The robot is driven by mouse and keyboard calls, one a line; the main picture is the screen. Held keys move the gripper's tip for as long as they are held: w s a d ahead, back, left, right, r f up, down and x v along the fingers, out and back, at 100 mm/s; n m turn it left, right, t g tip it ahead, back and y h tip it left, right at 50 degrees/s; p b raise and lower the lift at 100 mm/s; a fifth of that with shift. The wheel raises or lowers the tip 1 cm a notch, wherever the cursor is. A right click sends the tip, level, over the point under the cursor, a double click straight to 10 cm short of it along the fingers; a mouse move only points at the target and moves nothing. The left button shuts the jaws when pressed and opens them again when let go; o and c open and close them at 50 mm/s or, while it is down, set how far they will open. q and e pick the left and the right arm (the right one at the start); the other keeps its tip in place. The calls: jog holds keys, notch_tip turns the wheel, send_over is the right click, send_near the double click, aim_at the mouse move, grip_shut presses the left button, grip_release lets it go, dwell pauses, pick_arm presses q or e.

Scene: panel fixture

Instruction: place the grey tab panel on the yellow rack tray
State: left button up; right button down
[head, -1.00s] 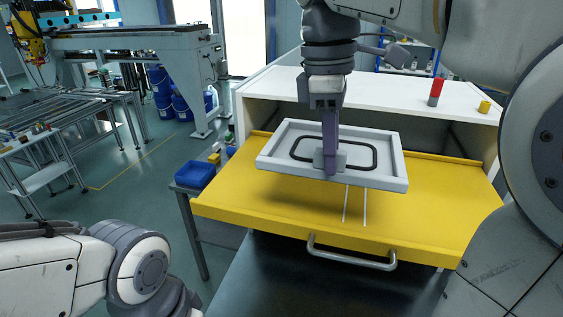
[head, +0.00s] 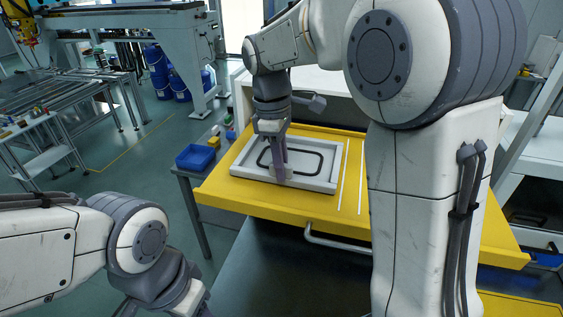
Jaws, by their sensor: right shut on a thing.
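The grey tab panel (head: 306,165) is a pale rectangular frame with a dark rounded outline on its face. It lies flat over the left part of the yellow rack tray (head: 240,198), left of two white lines on the tray. I cannot tell whether its underside touches the tray. My right gripper (head: 279,172) points down and is shut on the panel's tab near its front edge; the fingers hide most of the tab. My left arm is at lower left, and its gripper is out of the picture.
The tray is pulled out of a white cabinet (head: 322,84) and has a metal handle (head: 335,243) in front. A blue bin (head: 195,157) stands beside it at left. My right arm hides much of the tray's right side.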

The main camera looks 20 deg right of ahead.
jog(key=shift+f, duration=0.2)
jog(key=c, duration=0.8)
grip_release()
jog(key=r, duration=0.8)
jog(key=a+r, duration=0.1)
jog(key=r, duration=0.3)
jog(key=shift+w+a, duration=0.1)
jog(key=shift+w, duration=0.3)
jog(key=s+a+f+m+y, duration=0.1)
jog(key=s+a+f, duration=0.8)
jog(key=s, duration=0.1)
jog(key=s+f+m, duration=0.1)
jog(key=s+f, duration=0.2)
jog(key=s, duration=0.1)
jog(key=s+f+m, duration=0.1)
jog(key=s+f, duration=0.3)
jog(key=s, duration=0.1)
jog(key=s+a+f+m+y, duration=0.1)
jog(key=s+f, duration=0.2)
jog(key=s, duration=0.1)
jog(key=shift+s+f+t, duration=0.15)
jog(key=shift+f+t, duration=0.05)
jog(key=shift+t, duration=0.2)
